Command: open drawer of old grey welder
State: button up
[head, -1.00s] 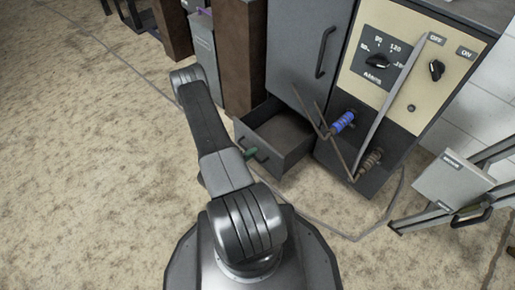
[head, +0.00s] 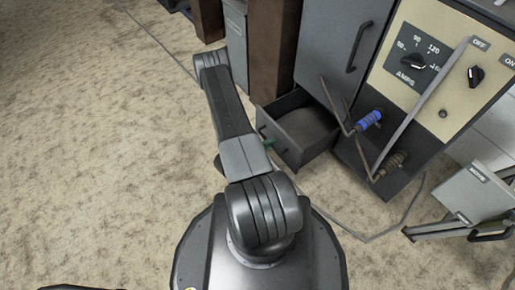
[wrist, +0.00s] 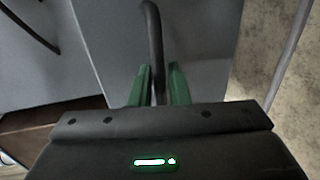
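The old grey welder (head: 335,42) stands at the upper right in the head view, with a cream dial panel. Its low drawer (head: 297,155) is pulled out, and its inside shows empty. The drawer front also shows in the wrist view (wrist: 205,50). My gripper (head: 268,143) is at the drawer front, largely hidden behind my arm in the head view. In the wrist view its green fingers (wrist: 160,88) lie on either side of the dark drawer handle (wrist: 153,35) and appear shut on it.
Cables with a blue grip (head: 368,120) hang at the welder's front, right of the drawer. A grey box on a metal frame (head: 474,194) stands at the right. A brown post (head: 268,50) stands left of the welder. The floor at left is clear.

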jog(key=p+v, duration=0.3)
jog(key=v, duration=1)
jog(key=shift+a, duration=0.15)
dwell(0.5)
jog(key=b+x, duration=0.3)
jog(key=x, duration=1)
jog(key=shift+d+r, duration=0.1)
jog(key=shift+d, duration=0.1)
dwell(0.4)
